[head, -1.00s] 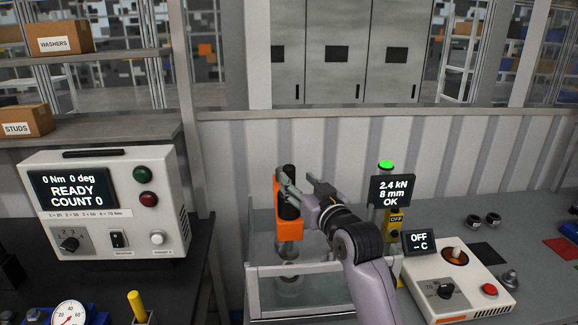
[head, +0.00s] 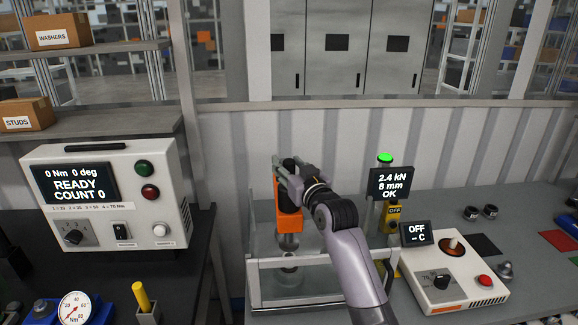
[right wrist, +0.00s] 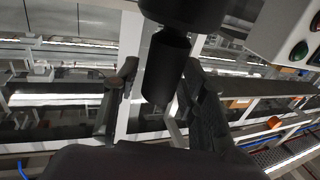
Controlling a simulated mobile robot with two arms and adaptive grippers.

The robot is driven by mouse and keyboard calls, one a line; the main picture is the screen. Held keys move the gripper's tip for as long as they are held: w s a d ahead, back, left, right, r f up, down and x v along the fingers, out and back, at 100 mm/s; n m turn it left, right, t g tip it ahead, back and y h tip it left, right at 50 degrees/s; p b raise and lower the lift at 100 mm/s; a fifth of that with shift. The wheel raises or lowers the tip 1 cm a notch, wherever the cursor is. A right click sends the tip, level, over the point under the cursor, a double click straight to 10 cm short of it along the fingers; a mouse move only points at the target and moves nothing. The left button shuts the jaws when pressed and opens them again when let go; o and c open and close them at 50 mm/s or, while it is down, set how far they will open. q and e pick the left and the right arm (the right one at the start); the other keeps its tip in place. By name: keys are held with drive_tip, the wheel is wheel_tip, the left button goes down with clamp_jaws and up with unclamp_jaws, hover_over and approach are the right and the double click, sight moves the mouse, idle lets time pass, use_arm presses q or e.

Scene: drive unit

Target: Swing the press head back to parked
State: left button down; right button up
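The orange press head (head: 288,222) stands above the workpiece spot inside the framed press bay (head: 262,266). A black cylinder (head: 291,190) rises from its top, partly hidden by my right gripper (head: 284,168). My right arm reaches in from the lower right, with the fingers at the upper part of the cylinder. In the right wrist view the black cylinder (right wrist: 165,72) stands between the two fingers, and a gap shows beside the left finger. The gripper looks open around it. The press display (head: 391,184) reads 2.4 kN, 8 mm, OK, under a green lamp (head: 385,158). My left gripper is out of view.
A white control box with a READY display (head: 74,183) stands left. A heater unit (head: 455,270) reading OFF stands right of my right arm. A yellow-handled tool (head: 141,296) and a gauge (head: 75,308) are at the front left. A corrugated wall closes the back.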

clamp_jaws()
idle(0.6)
